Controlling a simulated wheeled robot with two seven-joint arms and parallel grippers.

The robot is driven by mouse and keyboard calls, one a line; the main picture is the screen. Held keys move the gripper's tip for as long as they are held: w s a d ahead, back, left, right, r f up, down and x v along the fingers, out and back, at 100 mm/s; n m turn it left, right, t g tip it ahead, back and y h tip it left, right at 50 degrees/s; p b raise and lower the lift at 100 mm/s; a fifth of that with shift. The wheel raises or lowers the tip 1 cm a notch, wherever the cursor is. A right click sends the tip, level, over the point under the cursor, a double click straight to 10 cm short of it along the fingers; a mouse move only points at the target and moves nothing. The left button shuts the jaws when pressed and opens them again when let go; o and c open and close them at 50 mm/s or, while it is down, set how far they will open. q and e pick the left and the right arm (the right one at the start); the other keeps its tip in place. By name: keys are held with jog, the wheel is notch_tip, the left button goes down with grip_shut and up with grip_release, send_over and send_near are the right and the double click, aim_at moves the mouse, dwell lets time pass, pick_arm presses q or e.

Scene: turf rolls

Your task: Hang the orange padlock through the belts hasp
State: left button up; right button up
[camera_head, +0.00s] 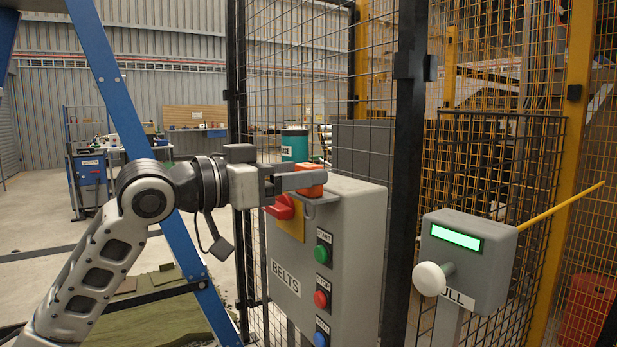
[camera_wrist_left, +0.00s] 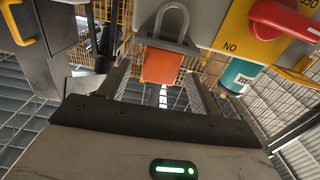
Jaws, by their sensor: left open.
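The orange padlock (camera_head: 312,190) stands at the upper edge of the grey BELTS box (camera_head: 345,235), just above a grey hasp bracket (camera_head: 324,199). In the left wrist view the padlock's orange body (camera_wrist_left: 160,66) is on the near side of the grey hasp plate (camera_wrist_left: 168,44). A grey shackle loop (camera_wrist_left: 172,8) shows on the plate's other side; whether it passes fully through the hole is unclear. My left gripper (camera_head: 306,178) is open. Its fingers lie either side of the orange body, with visible gaps in the wrist view (camera_wrist_left: 160,88). My right gripper is out of view.
A red rotary switch (camera_head: 280,207) on a yellow plate sits close below the gripper. Several buttons line the box front. A mesh fence (camera_head: 260,60) and dark post (camera_head: 405,130) stand behind. A grey PULL box (camera_head: 465,270) with white knob stands right.

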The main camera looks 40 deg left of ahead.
aim_at(315, 168)
pick_arm(q)
jog(key=x, duration=0.2)
jog(key=p+x, duration=0.1)
jog(key=shift+w+d+r, duration=0.2)
jog(key=shift+w+d, duration=0.05)
jog(key=shift+w, duration=0.05)
jog(key=shift+w+d+f+p, duration=0.1)
jog(key=shift+w+d+p, duration=0.05)
jog(key=shift+w+p, duration=0.2)
jog(key=c, duration=1.1)
